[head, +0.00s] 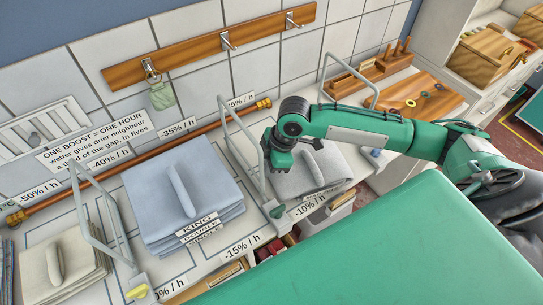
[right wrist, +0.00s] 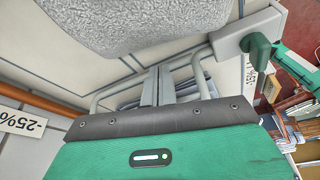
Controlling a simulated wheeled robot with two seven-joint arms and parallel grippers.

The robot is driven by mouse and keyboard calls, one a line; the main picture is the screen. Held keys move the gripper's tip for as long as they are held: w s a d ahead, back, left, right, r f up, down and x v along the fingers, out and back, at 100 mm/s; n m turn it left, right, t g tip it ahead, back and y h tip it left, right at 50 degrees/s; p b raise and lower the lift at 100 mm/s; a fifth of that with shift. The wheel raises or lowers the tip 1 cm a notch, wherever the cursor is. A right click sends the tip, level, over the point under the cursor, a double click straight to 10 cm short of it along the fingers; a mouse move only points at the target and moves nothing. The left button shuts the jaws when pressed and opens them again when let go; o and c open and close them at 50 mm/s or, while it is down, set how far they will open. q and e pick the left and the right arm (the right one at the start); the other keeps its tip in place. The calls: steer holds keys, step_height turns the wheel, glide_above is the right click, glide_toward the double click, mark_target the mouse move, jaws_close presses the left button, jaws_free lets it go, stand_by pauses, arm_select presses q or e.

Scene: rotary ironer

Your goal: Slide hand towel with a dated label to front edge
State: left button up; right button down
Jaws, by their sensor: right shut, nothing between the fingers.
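A grey folded towel stack (head: 302,177) lies on the counter in the right-hand bay, with a raised strip on top. I cannot make out a dated label on it. My right gripper (head: 279,162) is at the stack's left side, near the wire divider; the arm hides part of the stack's back. In the right wrist view a fuzzy grey towel (right wrist: 150,18) fills the top, and my right gripper's fingers (right wrist: 157,84) are together, with nothing between them. Whether they touch the towel I cannot tell. My left gripper is not in view.
A blue linen stack (head: 180,215) with size labels stands left of the wire divider (head: 240,150), and a cream stack (head: 65,262) farther left. A copper pipe (head: 150,165) runs along the back wall. A large green surface (head: 390,255) fills the foreground.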

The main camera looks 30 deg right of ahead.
steer(key=shift+a+f, duration=0.1)
steer(key=shift+f, duration=0.2)
steer(key=shift+d+r+p, duration=0.1)
steer(key=shift+d+p, duration=0.3)
steer(key=shift+p, duration=0.05)
steer(key=shift+s+d+p, duration=0.15)
steer(key=shift+d+p, duration=0.15)
steer(key=shift+d, duration=0.05)
steer(key=shift+s+d, duration=0.1)
steer(key=shift+d, duration=0.2)
